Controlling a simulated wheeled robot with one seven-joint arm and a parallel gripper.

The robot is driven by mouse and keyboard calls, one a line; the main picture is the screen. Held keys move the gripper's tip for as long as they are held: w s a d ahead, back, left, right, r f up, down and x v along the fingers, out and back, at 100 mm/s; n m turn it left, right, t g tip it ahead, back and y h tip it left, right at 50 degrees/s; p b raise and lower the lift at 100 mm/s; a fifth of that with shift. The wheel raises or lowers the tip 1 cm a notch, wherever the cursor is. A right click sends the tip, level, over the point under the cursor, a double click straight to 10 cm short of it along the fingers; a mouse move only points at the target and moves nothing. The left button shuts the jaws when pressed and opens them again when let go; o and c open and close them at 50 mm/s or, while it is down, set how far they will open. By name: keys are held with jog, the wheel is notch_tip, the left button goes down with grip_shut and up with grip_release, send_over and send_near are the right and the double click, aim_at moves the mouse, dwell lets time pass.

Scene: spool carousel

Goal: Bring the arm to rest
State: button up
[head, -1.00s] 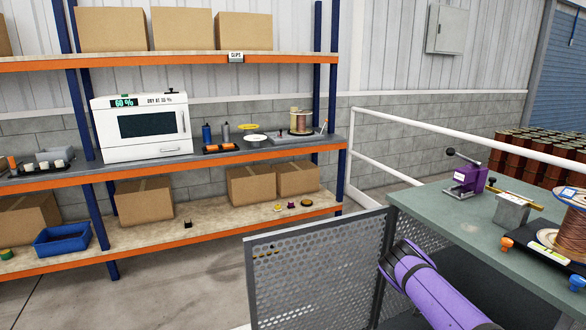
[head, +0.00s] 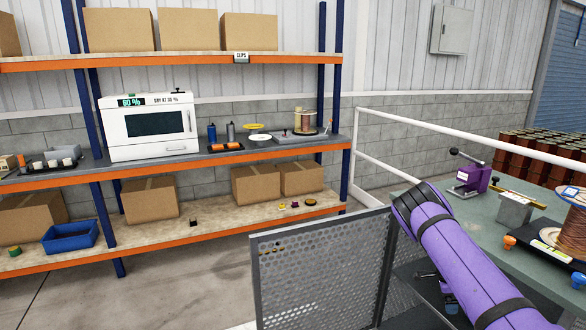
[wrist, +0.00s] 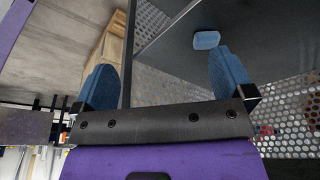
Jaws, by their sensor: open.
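My gripper (wrist: 158,68) shows in the wrist view with its two blue fingers spread wide apart. Nothing is held between them. Behind the fingers are a dark flat panel and perforated metal sheet. In the head view my purple arm rises in front of the green workbench (head: 503,207), with its bend near the bench's left edge. I cannot make out the gripper clearly in the head view.
A perforated panel (head: 318,275) stands left of my arm. On the bench are a purple clamp device (head: 470,178), a grey block (head: 515,208) and a copper spool (head: 574,235). A white rail (head: 450,130) runs behind. Shelving with a white oven (head: 150,125) stands left; open floor lies before it.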

jog(key=s+a+r+n+t+y, duration=0.15)
jog(key=a+r, duration=0.25)
jog(key=r, duration=0.9)
jog(key=a+r+n+y, duration=0.15)
jog(key=a+r, duration=0.25)
jog(key=r, duration=0.8)
jog(key=s+a+r+n+t+y, duration=0.1)
jog(key=s+a+r+n, duration=0.25)
jog(key=r, duration=0.55)
jog(key=s+a+r+n+t, duration=0.15)
jog(key=s+a+r, duration=0.3)
jog(key=r, duration=0.55)
jog(key=s+a+r+n, duration=0.35)
jog(key=s+r, duration=0.25)
jog(key=s, duration=0.3)
jog(key=s+a+r+n, duration=0.2)
jog(key=s+r+n, duration=0.3)
jog(key=s, duration=0.4)
jog(key=s+a+r+n+t, duration=0.1)
jog(key=s+n, duration=0.1)
jog(key=s, duration=0.6)
jog(key=s+a+r+n+t+h, duration=0.1)
jog(key=s+a+n, duration=0.1)
jog(key=s, duration=0.7)
jog(key=shift+a+r+n, duration=0.15)
jog(key=shift+a+n, duration=0.1)
jog(key=shift+n, duration=0.1)
